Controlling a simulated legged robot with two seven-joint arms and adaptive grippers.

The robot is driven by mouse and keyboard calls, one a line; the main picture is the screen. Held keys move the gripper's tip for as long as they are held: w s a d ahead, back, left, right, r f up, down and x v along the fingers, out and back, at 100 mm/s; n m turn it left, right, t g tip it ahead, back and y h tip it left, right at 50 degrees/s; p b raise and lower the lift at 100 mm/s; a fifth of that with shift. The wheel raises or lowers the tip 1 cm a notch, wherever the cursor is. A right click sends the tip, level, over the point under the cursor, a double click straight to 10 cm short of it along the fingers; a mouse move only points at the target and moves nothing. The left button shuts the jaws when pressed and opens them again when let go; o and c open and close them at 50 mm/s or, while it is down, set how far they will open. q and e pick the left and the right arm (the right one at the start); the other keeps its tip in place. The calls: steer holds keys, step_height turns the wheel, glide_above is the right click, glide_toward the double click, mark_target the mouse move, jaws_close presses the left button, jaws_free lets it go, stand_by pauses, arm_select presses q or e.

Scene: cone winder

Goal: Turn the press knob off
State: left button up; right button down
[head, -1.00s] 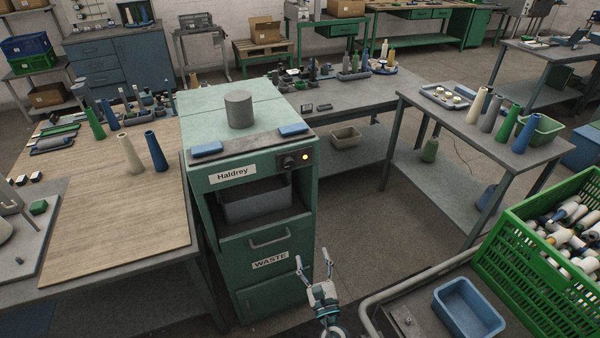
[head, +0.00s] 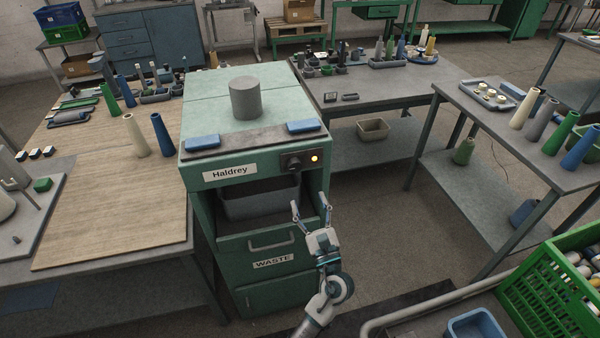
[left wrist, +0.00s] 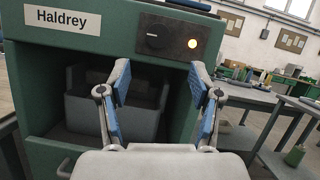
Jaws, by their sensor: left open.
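The green press labelled Haldrey (head: 255,185) stands ahead with a dark control panel at its upper right front. In the left wrist view the knob (left wrist: 152,36) has a pale mark lying about level, and the lamp (left wrist: 192,43) glows. My left gripper (head: 310,208) is open and empty, below and in front of the panel, apart from the knob. Its blue-padded fingers also show in the left wrist view (left wrist: 163,88). My right gripper is not in view.
The press has a grey bin (head: 258,200) in its open bay and a WASTE drawer (head: 270,250) below. A wooden-topped table (head: 105,200) with cones stands at left. A green crate (head: 560,290) and blue tray (head: 475,328) are at lower right. Open floor lies right of the press.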

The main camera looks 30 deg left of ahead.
mark_target(296, 169)
arm_select(q)
steer(key=x, duration=0.7)
steer(key=shift+a, duration=0.5)
steer(key=shift+w+a+r, duration=0.3)
steer(key=shift+w+r, duration=0.1)
steer(key=shift+w, duration=0.2)
steer(key=shift+a, duration=0.15)
steer(key=c, duration=1.1)
